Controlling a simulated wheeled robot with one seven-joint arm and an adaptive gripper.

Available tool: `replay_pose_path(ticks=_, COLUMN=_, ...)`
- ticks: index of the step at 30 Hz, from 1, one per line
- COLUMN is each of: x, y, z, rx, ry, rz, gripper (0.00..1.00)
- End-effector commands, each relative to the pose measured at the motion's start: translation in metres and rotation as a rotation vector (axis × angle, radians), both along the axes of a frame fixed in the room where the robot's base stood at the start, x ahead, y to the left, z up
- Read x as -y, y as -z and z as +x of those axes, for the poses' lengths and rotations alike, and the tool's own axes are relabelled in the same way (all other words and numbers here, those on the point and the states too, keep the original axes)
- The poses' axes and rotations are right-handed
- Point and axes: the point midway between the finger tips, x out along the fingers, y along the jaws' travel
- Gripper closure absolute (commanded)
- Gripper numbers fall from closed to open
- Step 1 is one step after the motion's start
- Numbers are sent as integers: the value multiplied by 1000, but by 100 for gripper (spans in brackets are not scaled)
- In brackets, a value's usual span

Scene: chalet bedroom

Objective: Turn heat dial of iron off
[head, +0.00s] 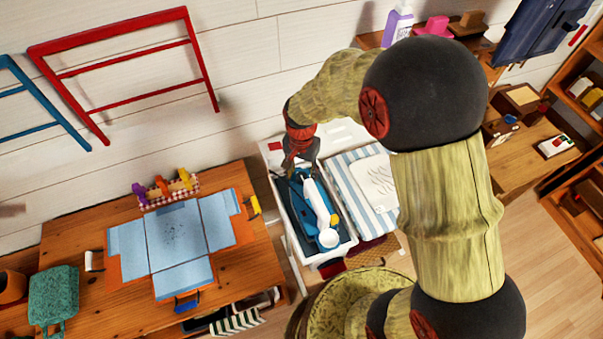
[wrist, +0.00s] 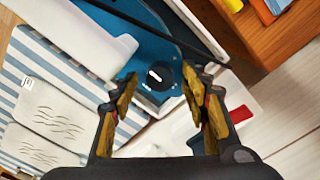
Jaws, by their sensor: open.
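The iron (head: 318,203) lies in a white tray-like unit (head: 332,254). It has a blue body and a white handle, and it also shows in the wrist view (wrist: 130,48). Its heat dial (wrist: 158,77) is a small black round knob with a white mark, on the blue part beside the end of the handle. My gripper (head: 299,168) is over the far end of the iron in the head view. In the wrist view my gripper (wrist: 159,76) is open, with one fingertip on each side of the dial. I cannot tell whether the fingertips touch it.
A blue-and-white striped cloth (head: 348,170) with a folded white cloth (head: 375,180) lies right of the iron. A wooden table (head: 255,262) with blue panels (head: 178,238) stands to the left. A wooden desk (head: 520,165) is at the right. The wall is close behind my gripper.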

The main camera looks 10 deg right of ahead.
Motion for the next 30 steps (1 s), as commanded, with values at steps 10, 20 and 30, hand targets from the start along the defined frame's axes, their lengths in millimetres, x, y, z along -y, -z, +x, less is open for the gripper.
replay_pose_path(ticks=10, x=0, y=2, z=0, rx=1, ry=0, rz=0, gripper=56)
replay_pose_path(ticks=20, x=0, y=2, z=0, rx=1, ry=0, rz=0, gripper=75)
replay_pose_path(ticks=30, x=0, y=2, z=0, rx=1, ry=0, rz=0, gripper=94)
